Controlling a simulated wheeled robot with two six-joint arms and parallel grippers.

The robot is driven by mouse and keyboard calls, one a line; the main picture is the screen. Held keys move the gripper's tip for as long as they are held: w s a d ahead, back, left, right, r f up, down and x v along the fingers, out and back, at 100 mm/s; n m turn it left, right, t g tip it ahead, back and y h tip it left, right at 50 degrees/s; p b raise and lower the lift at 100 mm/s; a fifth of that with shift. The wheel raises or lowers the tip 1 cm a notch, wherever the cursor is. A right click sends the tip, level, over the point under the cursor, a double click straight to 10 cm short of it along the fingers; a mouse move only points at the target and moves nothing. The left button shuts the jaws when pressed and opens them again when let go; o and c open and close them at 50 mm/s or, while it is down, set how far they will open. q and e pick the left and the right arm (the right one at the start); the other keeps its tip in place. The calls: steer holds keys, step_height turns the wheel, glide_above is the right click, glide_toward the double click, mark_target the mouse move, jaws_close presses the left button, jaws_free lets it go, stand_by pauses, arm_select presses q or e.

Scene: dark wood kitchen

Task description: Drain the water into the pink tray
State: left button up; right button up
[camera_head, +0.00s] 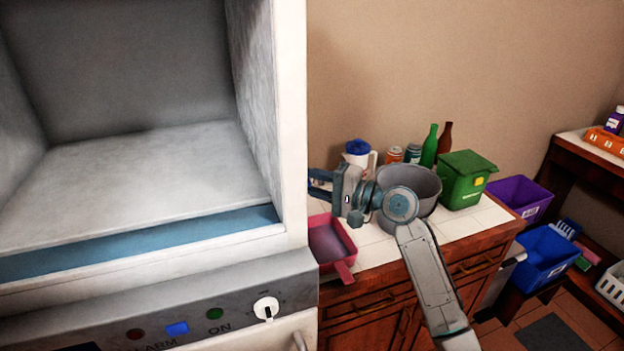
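The pink tray (346,267) lies on the white-tiled counter at the left, partly hidden behind the appliance wall. A grey pot (427,184) stands on the counter behind my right arm. Its inside shows only in part, and I cannot make out water in it. My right gripper (319,184) points left, in front of the pot and above the far side of the tray. Its fingertips are at the appliance's edge, and I cannot tell how far apart they are. My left gripper is not in view.
A large white open appliance (292,130) fills the left. Behind the pot stand a blue-lidded jug (358,152), cans (412,153), a green bottle (430,147) and a brown bottle (445,140). A green bin (464,182) is right of the pot. Purple (520,197) and blue (546,256) bins stand farther right.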

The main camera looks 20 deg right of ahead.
jaws_close()
steer(key=n+g+y+b, duration=0.1)
steer(key=d+g+b, duration=0.1)
steer(key=b, duration=0.1)
steer(key=shift+w+n+y, duration=0.15)
steer(key=shift+n+y, duration=0.25)
jaws_free()
